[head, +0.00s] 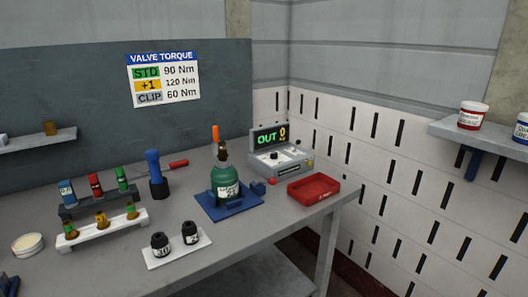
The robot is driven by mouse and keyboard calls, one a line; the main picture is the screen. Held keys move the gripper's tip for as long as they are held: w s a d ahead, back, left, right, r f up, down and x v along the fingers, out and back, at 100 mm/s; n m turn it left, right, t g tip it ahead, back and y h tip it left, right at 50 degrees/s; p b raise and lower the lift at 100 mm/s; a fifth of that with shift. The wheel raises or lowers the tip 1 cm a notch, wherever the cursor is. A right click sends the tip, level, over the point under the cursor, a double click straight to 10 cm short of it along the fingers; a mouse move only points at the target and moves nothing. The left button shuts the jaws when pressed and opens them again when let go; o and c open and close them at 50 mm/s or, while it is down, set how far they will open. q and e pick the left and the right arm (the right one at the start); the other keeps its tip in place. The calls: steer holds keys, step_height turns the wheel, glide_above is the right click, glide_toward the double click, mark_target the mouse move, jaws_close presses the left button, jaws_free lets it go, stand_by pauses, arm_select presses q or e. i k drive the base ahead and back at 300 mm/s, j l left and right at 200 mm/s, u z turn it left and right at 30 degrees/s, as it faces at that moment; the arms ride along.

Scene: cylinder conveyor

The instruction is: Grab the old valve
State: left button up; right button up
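A green gas cylinder (225,183) with a white label stands upright in a blue holder (245,205) on the grey bench. A dark brownish valve (222,153) sits on top of its neck. An upright orange piece (215,133) shows just above and behind the valve; I cannot tell whether they touch. Neither of my grippers shows in the head view.
Left of the cylinder are a dark rack (75,210) of coloured containers, a white rack (128,221) of small valves, and a blue-handled tool (155,172). Two black sockets stand on a white tray (160,262). A display unit (290,160) reading "OUT 0" and a red tray (325,185) are right.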

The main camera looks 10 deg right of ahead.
mark_target(223, 154)
steer(key=i+l, duration=0.35)
steer(key=i+l+u, duration=0.2)
steer(key=u, duration=0.2)
steer(key=i+l+u, duration=0.2)
steer(key=u, duration=0.2)
steer(key=l, duration=0.05)
